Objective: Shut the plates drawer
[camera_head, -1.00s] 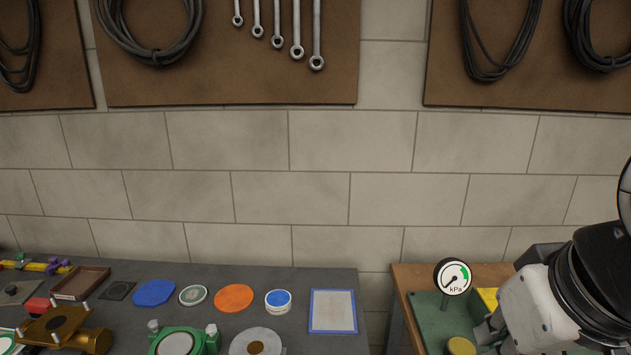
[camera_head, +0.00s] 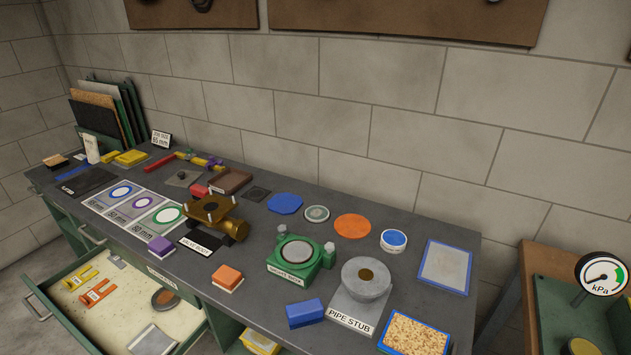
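A drawer (camera_head: 86,330) under the workbench stands pulled out at the lower left. Its front has a metal bar handle (camera_head: 37,308). Inside lie orange and yellow forked pieces (camera_head: 92,287), a dark round disc (camera_head: 165,299) and a grey flat plate (camera_head: 152,341). A label (camera_head: 162,277) sits at the bench edge above it, too slanted to read surely, so I cannot confirm that this is the plates drawer. The drawer's near end is cut off by the picture's bottom edge. My gripper is not in view.
The grey workbench (camera_head: 330,212) carries a brass valve body (camera_head: 217,214), a green housing (camera_head: 297,258), a pipe stub (camera_head: 364,283) and several discs. A yellow item (camera_head: 262,341) shows in an opening below. A pressure gauge (camera_head: 602,274) stands at right. Floor shows left of the drawer.

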